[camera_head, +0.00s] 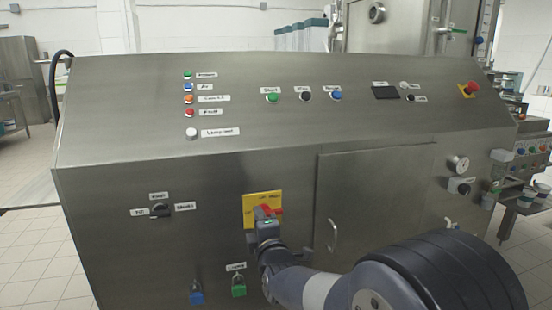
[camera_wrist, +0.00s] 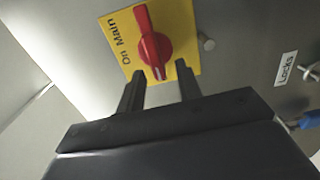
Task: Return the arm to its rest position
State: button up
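My gripper (camera_wrist: 160,82) is in front of the red main switch (camera_wrist: 153,42) on its yellow plate (camera_wrist: 182,22). A small gap seems to lie between fingers and handle, but contact cannot be ruled out. In the head view my arm (camera_head: 290,280) reaches from the lower right to the yellow plate (camera_head: 250,200), and the gripper hides part of the plate and most of the switch.
The steel cabinet (camera_head: 110,210) fills the front. Green (camera_head: 238,289) and blue (camera_head: 196,297) padlocks hang below the switch. A door handle (camera_head: 333,235) sticks out at right of the arm. A selector knob (camera_head: 160,210) is to the left. A red emergency button (camera_head: 471,89) is at upper right.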

dwell(0.6)
jog(key=p+v, duration=0.1)
jog(key=v, duration=1)
jog(key=w+a+r+m+p, duration=0.1)
jog(key=w+a+m, duration=0.1)
jog(key=w+m, duration=0.5)
jog(key=shift+x, duration=1.85)
jog(key=shift+d+r, duration=0.1)
jog(key=shift+d, duration=0.15)
